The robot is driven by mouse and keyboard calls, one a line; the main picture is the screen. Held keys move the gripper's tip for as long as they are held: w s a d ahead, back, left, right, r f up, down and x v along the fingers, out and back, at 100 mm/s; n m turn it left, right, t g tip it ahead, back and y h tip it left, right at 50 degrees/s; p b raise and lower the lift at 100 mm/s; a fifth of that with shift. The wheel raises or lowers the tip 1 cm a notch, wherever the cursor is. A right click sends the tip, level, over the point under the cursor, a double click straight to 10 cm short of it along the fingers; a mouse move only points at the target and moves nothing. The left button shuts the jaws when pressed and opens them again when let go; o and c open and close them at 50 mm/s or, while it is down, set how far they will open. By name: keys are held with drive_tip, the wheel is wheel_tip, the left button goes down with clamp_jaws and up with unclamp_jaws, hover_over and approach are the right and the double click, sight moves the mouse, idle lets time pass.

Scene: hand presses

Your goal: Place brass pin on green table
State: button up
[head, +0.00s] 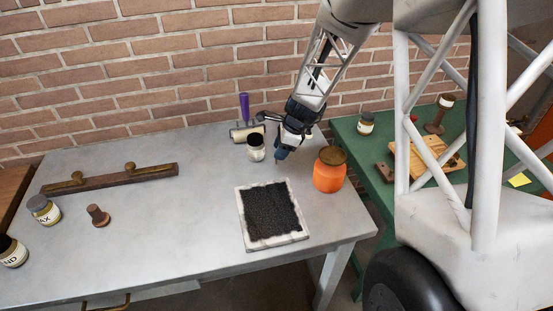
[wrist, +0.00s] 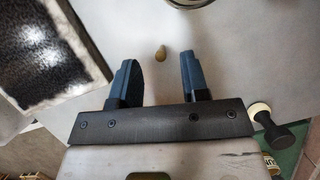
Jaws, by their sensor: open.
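A small brass pin (wrist: 160,53) stands or lies on the grey table, just ahead of my fingertips in the wrist view. In the head view a tiny tan spot just under my gripper (head: 281,153) may be it. My gripper (wrist: 160,72) is open and empty, its two blue fingers apart, with the pin lined up with the gap between them. The green table (head: 372,178) is at the right in the head view, partly hidden by white framework. It also shows at the lower right in the wrist view (wrist: 287,158).
A purple-handled roller (head: 244,108) lies behind. A jar (head: 365,124) and a wooden board (head: 412,160) occupy the green table. The grey table's middle is clear.

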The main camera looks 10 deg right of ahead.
drive_tip(key=shift+x, duration=1.7)
clamp_jaws()
